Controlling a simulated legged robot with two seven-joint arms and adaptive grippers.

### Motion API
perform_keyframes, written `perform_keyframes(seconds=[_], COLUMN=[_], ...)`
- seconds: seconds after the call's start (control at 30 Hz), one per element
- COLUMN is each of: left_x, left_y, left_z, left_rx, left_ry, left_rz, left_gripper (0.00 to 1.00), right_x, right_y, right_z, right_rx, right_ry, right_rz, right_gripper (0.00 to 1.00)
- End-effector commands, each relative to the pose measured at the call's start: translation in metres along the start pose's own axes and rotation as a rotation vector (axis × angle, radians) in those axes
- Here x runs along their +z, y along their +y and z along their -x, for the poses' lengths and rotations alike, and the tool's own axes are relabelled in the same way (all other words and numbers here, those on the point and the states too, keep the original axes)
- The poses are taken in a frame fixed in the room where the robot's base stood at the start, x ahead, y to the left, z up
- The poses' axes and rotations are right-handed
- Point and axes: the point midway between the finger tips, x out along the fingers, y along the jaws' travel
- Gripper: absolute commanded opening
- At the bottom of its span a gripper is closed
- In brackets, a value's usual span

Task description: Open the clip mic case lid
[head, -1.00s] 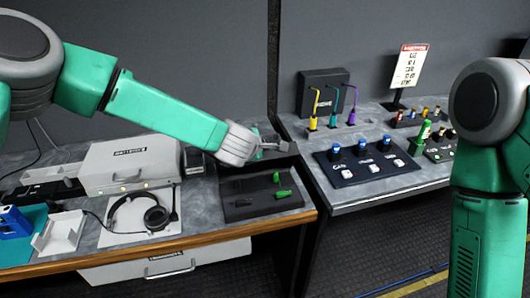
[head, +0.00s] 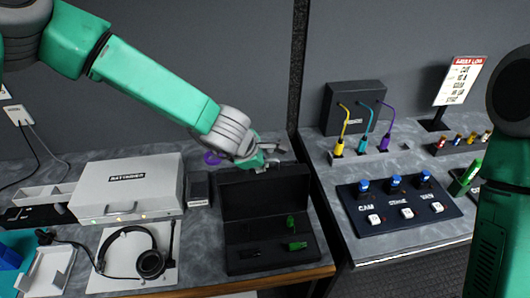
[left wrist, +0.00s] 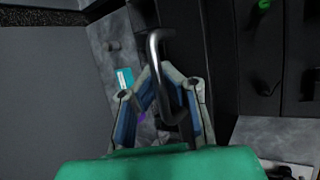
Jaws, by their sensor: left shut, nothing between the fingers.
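The clip mic case (head: 232,262) is a black case on the left bench in the head view. Its lid (head: 265,198) stands raised at the back, and the inside shows green clip pieces (head: 296,246) and a small black piece. My left gripper (head: 272,160) is shut and empty, at the lid's top edge; I cannot tell whether it touches the lid. In the left wrist view the closed fingers (left wrist: 158,75) sit beside dark case panels (left wrist: 262,60) with a green piece. My right arm shows at the right edge of the head view, but its gripper does not.
A white case (head: 128,188), a headset (head: 150,263) and a small dark box (head: 198,188) stand left of the clip mic case. A purple ring (head: 211,158) is beside my left gripper.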

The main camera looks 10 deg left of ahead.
Motion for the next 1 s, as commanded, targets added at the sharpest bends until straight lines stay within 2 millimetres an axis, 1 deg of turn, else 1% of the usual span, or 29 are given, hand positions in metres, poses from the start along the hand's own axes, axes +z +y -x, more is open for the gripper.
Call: perform_keyframes(seconds=[0.03,0.47,0.5,0.57,0.6,0.87,1.0], left_x=[0.0069,0.0048,0.0046,0.0046,0.004,0.0012,0.0009], left_y=[0.0081,0.0083,0.0084,0.0082,0.0076,0.0043,0.0043], left_z=[0.0051,0.005,0.0049,0.0047,0.0042,0.0017,0.0102], left_rx=[0.011,0.006,0.006,0.005,0.004,-0.004,-0.005], left_ry=[-0.015,-0.013,-0.013,-0.013,-0.012,-0.006,-0.006], left_rz=[0.0,0.005,0.005,0.005,0.005,0.005,0.005], left_gripper=[0.0,0.0,0.05,0.26,0.29,0.29,0.29], right_x=[0.0003,0.0004,0.0005,0.0005,0.0004,0.0003,0.0034], right_y=[0.0,0.0,0.0,0.0,0.0,0.0,-0.0002], right_z=[0.0012,0.0014,0.0014,0.0014,0.0014,0.001,0.0018], right_rx=[0.0,0.0,0.0,0.0,0.0,0.0,0.0], right_ry=[-0.001,-0.001,-0.001,-0.001,-0.001,-0.001,0.002], right_rz=[0.0,0.0,0.0,0.0,0.0,0.0,0.0], right_gripper=[0.4,0.4,0.4,0.4,0.4,0.4,0.4])
